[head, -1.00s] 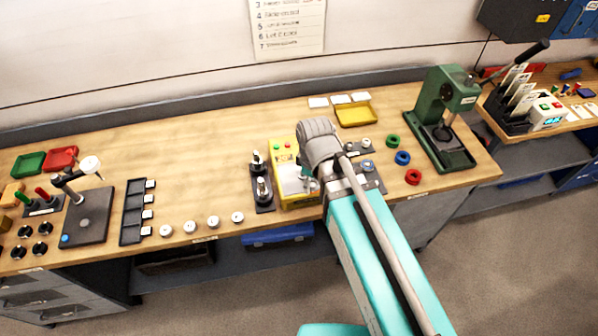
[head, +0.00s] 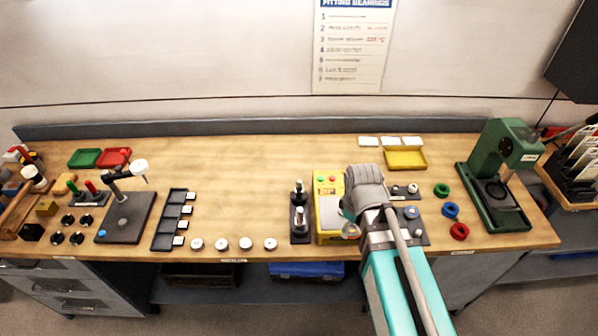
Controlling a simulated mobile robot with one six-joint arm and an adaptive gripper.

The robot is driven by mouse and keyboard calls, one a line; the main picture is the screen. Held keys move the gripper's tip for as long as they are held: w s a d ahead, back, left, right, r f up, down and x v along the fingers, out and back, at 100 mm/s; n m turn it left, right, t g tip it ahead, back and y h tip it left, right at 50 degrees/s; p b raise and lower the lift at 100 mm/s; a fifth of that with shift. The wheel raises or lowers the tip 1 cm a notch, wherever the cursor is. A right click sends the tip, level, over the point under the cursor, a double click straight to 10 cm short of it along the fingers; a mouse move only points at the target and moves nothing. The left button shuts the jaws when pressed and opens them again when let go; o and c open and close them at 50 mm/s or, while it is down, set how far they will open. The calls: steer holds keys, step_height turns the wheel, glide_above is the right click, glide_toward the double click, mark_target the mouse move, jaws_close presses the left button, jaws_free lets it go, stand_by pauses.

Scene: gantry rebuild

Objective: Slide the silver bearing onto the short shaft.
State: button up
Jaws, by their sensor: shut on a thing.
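A dark stand (head: 300,237) on the bench holds two upright silver shafts. The far shaft (head: 299,188) looks shorter than the near shaft (head: 299,217), and both are bare on top as far as I can see. My gripper (head: 349,221) is just right of the stand, over the right side of a yellow heater box (head: 327,233). My grey wrist hides most of the fingers. The gripper is shut on a small silver piece, which looks like the silver bearing (head: 350,231). Its height above the box is hard to tell.
Several white-silver rings (head: 245,243) line the front edge, left of the stand. Green, blue and red rings (head: 459,231) and a green press (head: 497,185) stand to the right. A yellow tray (head: 406,159) lies behind.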

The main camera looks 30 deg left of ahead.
step_height(320, 180, down, 9)
steer(key=b, duration=0.7)
steer(key=shift+r, duration=0.2)
